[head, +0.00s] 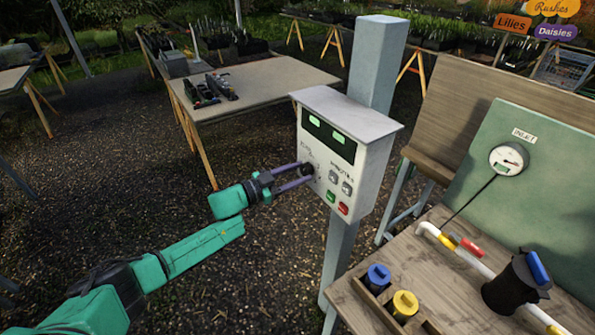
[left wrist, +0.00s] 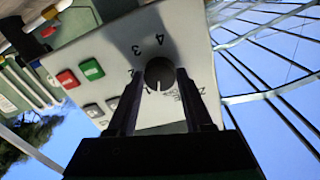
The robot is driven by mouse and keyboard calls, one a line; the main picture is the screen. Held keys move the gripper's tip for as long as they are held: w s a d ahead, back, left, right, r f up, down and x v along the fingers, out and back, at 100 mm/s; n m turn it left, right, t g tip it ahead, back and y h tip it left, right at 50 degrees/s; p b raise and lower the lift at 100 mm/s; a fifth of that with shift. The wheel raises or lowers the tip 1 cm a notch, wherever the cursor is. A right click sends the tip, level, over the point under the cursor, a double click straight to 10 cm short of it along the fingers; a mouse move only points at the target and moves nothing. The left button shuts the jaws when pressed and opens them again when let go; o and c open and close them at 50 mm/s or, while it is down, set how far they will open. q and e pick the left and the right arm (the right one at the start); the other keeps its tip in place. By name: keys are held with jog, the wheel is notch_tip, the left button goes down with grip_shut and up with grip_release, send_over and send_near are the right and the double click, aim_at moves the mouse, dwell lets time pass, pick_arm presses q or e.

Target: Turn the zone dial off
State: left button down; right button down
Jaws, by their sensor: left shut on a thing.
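The zone dial (head: 307,169) is a small dark round knob on the front of a white control box (head: 358,170). My left gripper (head: 305,173) reaches the box from the left and is shut on the dial. In the left wrist view the dial (left wrist: 160,73) sits between the two dark fingers (left wrist: 160,85). Printed numbers, among them 2, 3 and 4, ring the dial in that view. Its pointer mark is hard to read, so I cannot tell its exact setting. My right gripper is not in view.
The box has a green button (head: 331,196), a red button (head: 343,208), grey buttons and a lit display (head: 327,133), and is fixed to a grey post (head: 376,62). A wooden bench (head: 440,285) with pipes and valves stands at right. A table (head: 262,88) stands behind.

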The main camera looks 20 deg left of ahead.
pick_arm(q)
jog(key=n, duration=0.4)
jog(key=shift+n+p, duration=0.35)
jog(key=shift+n, duration=0.05)
dwell(0.4)
jog(key=shift+c, duration=1.5)
grip_release()
jog(key=b+v, duration=0.3)
jog(key=v, duration=1.1)
jog(key=shift+s+f, duration=0.15)
jog(key=shift+f, duration=0.05)
jog(key=shift+a, duration=0.15)
